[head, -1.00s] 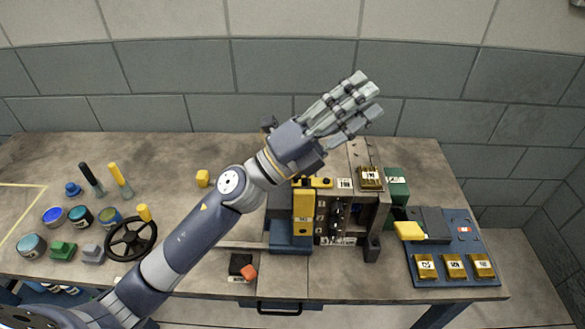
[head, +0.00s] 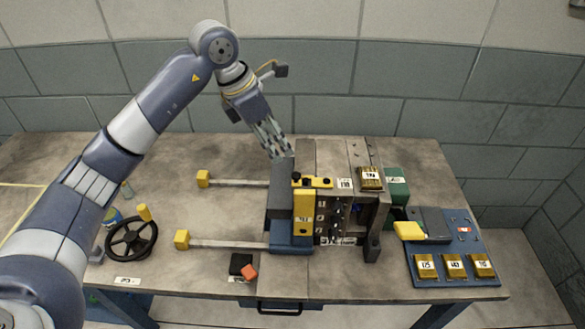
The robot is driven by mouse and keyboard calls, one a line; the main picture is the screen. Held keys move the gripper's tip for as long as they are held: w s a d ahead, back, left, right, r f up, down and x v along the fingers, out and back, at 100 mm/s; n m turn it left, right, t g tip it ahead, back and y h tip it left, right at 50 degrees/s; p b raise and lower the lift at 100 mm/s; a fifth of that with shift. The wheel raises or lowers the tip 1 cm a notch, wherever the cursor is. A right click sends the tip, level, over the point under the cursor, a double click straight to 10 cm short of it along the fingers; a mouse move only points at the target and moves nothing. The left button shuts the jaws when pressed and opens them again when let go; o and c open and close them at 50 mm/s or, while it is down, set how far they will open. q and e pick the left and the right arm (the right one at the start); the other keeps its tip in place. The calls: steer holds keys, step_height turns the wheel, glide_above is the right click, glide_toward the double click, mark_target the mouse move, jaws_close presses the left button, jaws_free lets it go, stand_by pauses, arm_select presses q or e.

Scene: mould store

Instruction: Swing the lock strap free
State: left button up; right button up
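The mould (head: 327,212) stands on the bench right of centre, with a blue-grey left part and a brown-grey right part. A short yellow strap (head: 313,182), apparently the lock strap, lies across its top edge with a dark fastener near each end. My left gripper (head: 280,154) points down behind and left of the strap, near the mould's back left corner. It looks empty, but its finger opening and any contact with the mould are unclear. My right gripper is not in view.
Two rods with yellow ends (head: 203,179) reach left from the mould. A black handwheel (head: 132,240) is at left. A black and orange block (head: 242,267) lies in front. A blue tray (head: 462,231) with several brass blocks and a yellow-handled tool is at right.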

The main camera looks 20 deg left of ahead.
mark_target(296, 174)
arm_select(q)
steer(key=p+x, duration=0.2)
steer(key=x, duration=0.8)
steer(key=shift+f, duration=0.3)
jaws_close()
